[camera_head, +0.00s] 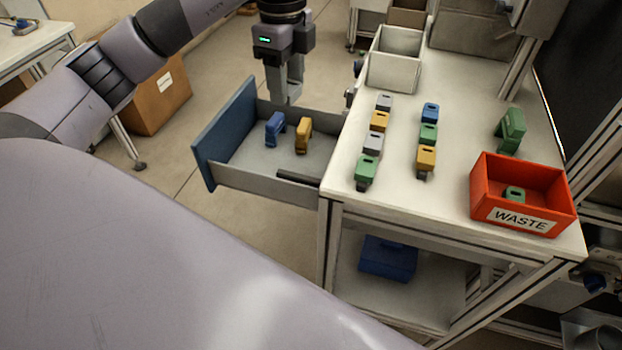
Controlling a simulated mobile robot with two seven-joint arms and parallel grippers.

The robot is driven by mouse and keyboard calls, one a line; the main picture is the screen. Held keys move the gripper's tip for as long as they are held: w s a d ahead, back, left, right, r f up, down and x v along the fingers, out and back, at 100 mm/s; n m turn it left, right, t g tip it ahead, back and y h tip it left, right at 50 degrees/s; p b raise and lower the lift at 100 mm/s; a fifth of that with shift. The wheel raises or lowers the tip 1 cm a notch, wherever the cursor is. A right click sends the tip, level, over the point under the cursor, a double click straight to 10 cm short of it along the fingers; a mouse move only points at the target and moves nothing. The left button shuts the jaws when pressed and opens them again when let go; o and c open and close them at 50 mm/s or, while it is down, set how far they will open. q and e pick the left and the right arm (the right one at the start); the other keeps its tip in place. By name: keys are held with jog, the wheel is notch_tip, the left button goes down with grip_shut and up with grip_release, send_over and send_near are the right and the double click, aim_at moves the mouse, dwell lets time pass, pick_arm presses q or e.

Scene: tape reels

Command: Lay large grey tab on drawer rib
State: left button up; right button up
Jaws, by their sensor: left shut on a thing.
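My left gripper (284,76) hangs pointing down above the far part of the open drawer (225,140). It is shut on a large grey tab (289,93), whose outline is hard to part from the grey fingers. The tab is held above the drawer floor. In the drawer a blue tab (274,128) and a yellow tab (303,135) stand side by side, below the gripper in the picture. A dark strip (298,178), perhaps the drawer rib, lies near the drawer's near right corner. My right gripper is not in view.
The white table (400,210) bears two rows of grey, yellow, green and blue tabs (373,142). A red waste bin (525,222) holds a green tab, and a larger green piece (510,130) stands behind it. Pale bins (393,72) stand at the back. The drawer's left floor is clear.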

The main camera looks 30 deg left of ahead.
pick_arm(q)
jog(key=shift+a+f+n, duration=0.1)
jog(key=shift+a+n, duration=0.05)
jog(key=shift+n, duration=0.65)
notch_tip(320, 180, down, 6)
jog(key=f+b, duration=0.1)
jog(key=b, duration=0.1)
send_over(292, 174)
notch_tip(292, 174, down, 9)
jog(key=shift+r+p, duration=0.2)
jog(key=shift+p, duration=0.15)
jog(key=shift+f, duration=2.15)
jog(key=shift+f, duration=0.2)
jog(key=o, duration=1)
